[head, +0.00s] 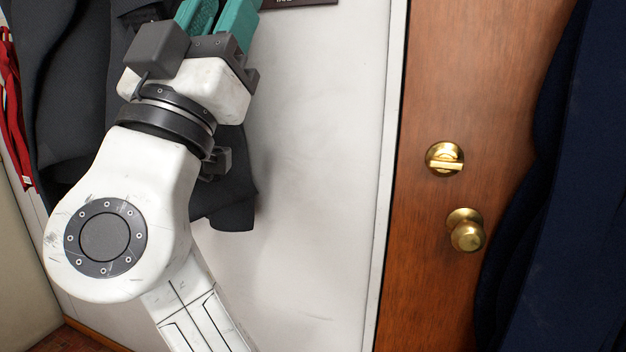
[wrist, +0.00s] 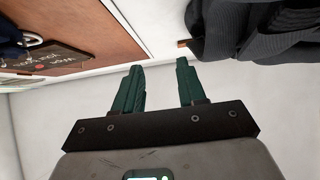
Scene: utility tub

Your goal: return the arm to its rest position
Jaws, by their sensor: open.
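My gripper (head: 219,14) is at the top of the head view, raised in front of a pale wall, with its teal fingers partly cut off by the frame's edge. My white arm bends up to it from the bottom of the picture. In the wrist view my gripper (wrist: 158,68) shows two teal fingers standing apart with nothing between them. It is open and empty.
Dark clothing (head: 66,95) hangs behind my arm; it also shows in the wrist view (wrist: 255,35). A red cloth (head: 14,110) hangs at far left. A wooden door (head: 430,290) with a brass knob (head: 467,230) and navy cloth (head: 570,200) are at right. The middle wall (head: 325,150) is bare.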

